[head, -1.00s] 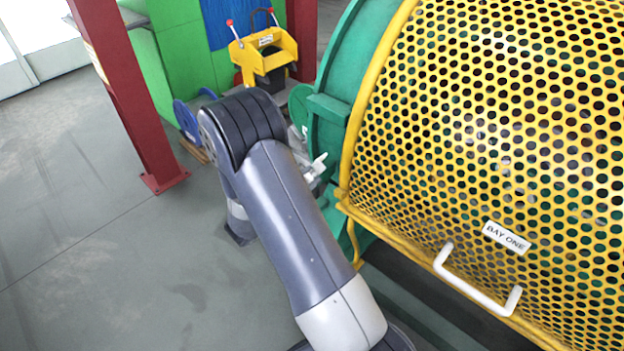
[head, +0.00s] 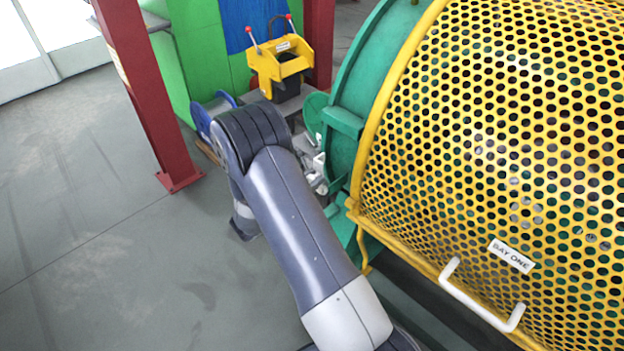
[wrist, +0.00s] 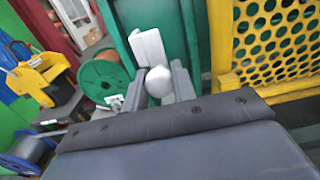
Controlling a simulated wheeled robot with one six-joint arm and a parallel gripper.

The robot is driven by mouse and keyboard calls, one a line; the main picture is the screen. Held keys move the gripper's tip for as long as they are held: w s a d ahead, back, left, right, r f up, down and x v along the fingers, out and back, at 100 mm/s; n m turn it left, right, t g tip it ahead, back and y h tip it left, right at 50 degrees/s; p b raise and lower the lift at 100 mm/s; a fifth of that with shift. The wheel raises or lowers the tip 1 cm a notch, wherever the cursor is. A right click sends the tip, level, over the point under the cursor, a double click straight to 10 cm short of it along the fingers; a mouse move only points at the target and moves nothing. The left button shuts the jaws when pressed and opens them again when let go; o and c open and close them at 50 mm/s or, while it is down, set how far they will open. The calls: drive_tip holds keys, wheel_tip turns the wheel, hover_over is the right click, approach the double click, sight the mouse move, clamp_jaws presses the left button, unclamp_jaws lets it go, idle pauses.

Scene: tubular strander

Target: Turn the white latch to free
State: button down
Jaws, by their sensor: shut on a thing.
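The white latch (wrist: 148,48) is on the green end plate (wrist: 118,28) in the wrist view. Its upper part is a flat white bar, tilted slightly, and a rounded white end (wrist: 158,84) sits below it. My gripper (wrist: 158,90) has a grey finger on each side of this rounded end and is shut on it. In the head view the gripper and latch show small beside the green housing (head: 345,120). My own arm hides part of them there, so the latch's angle is hard to tell.
The yellow perforated guard (head: 490,150), with a white handle (head: 480,296) and a "BAY ONE" label (head: 511,256), is close on the right. A red post (head: 150,90) and a yellow bracket (head: 280,65) stand beyond. The floor at left is clear.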

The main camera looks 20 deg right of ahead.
drive_tip(key=c, duration=1.2)
unclamp_jaws()
drive_tip(key=shift+o, duration=0.2)
drive_tip(key=v, duration=1)
drive_tip(key=shift+a, duration=0.4)
drive_tip(key=shift+s, duration=0.1)
drive_tip(key=x, duration=1.1)
drive_tip(key=shift+s, duration=0.1)
